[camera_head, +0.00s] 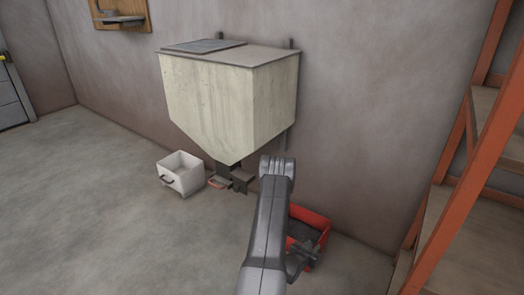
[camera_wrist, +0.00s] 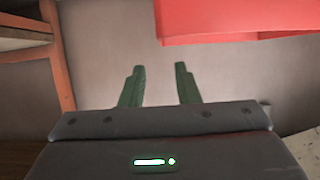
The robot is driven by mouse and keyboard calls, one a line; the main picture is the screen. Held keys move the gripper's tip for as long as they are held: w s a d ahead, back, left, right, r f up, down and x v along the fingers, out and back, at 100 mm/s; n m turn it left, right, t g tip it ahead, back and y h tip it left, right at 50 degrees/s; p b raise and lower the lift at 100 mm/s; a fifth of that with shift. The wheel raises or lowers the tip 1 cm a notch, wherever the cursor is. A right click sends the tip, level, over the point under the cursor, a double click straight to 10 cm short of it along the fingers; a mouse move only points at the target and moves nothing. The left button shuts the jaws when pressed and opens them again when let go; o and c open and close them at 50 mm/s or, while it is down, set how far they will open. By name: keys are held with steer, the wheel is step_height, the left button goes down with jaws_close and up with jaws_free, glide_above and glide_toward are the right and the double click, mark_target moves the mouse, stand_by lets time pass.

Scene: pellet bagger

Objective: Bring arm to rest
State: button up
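My arm (camera_head: 268,225) reaches forward in the head view, bent at a raised joint below the hopper. My gripper (camera_wrist: 159,68) shows two dark green fingers in the wrist view. They stand apart with only plain wall behind the gap, so it is open and empty. In the head view the gripper end is small and partly overlaps a red bin (camera_head: 322,222) with dark contents. The red bin also shows in the wrist view (camera_wrist: 235,22), at the upper right beyond the fingers. I cannot tell whether they touch.
A pale hopper (camera_head: 225,105) hangs on the wall, with a chute (camera_head: 232,178) beneath. A white bin (camera_head: 180,172) with a dark handle stands on the floor to its left. An orange rack (camera_head: 463,160) with wooden shelves stands at right. The left floor is clear.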

mark_target(321, 238)
steer(key=b+x, duration=0.3)
steer(key=x, duration=0.7)
steer(key=shift+w+d, duration=0.25)
steer(key=shift+w, duration=0.1)
steer(key=shift+r, duration=0.1)
